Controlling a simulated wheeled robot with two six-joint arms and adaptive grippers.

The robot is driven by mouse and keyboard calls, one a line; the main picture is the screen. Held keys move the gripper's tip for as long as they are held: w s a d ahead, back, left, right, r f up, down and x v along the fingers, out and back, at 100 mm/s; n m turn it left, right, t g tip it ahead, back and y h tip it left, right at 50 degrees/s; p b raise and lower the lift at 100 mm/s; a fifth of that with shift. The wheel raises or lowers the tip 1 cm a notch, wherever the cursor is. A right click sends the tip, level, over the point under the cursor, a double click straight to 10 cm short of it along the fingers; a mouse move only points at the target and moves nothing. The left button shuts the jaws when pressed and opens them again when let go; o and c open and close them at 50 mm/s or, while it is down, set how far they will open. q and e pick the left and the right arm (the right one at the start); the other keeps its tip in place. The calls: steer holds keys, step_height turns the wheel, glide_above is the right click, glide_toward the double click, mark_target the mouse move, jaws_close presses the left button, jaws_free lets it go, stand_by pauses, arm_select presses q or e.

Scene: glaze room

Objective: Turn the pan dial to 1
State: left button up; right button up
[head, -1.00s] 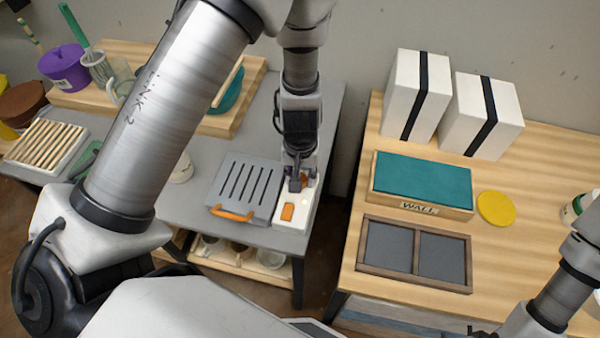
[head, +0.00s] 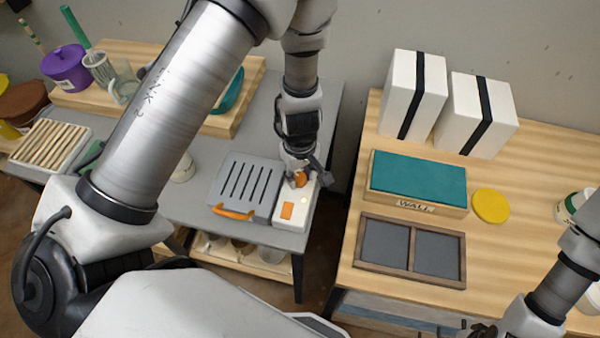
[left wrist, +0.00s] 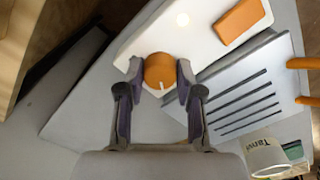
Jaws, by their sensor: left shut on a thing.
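The pan dial is a round orange knob (head: 300,178) on a white control panel (head: 292,216) beside a grey slotted pan unit (head: 247,187). My left gripper (head: 302,182) is over it from above. In the left wrist view the two fingers of my left gripper (left wrist: 160,78) are closed on opposite sides of the orange dial (left wrist: 159,68). A short white mark on the dial points down toward the wrist in that view. I cannot read any numbers around it. My right gripper (head: 482,330) is partly cut off at the bottom edge, its fingers unclear.
An orange button (head: 287,211) and a small pale light (head: 303,200) are on the panel. An orange handle (head: 233,213) is on the pan unit's front. A gap separates this grey table from the wooden table (head: 505,255). A small cup (head: 183,168) stands left of the pan unit.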

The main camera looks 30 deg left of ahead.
mark_target(299, 176)
arm_select(q)
steer(key=shift+f, duration=0.1)
stand_by(0.3)
steer(key=o, duration=0.9)
steer(key=shift+w+a, duration=0.1)
step_height(299, 176, up, 12)
steer(key=shift+f, duration=0.1)
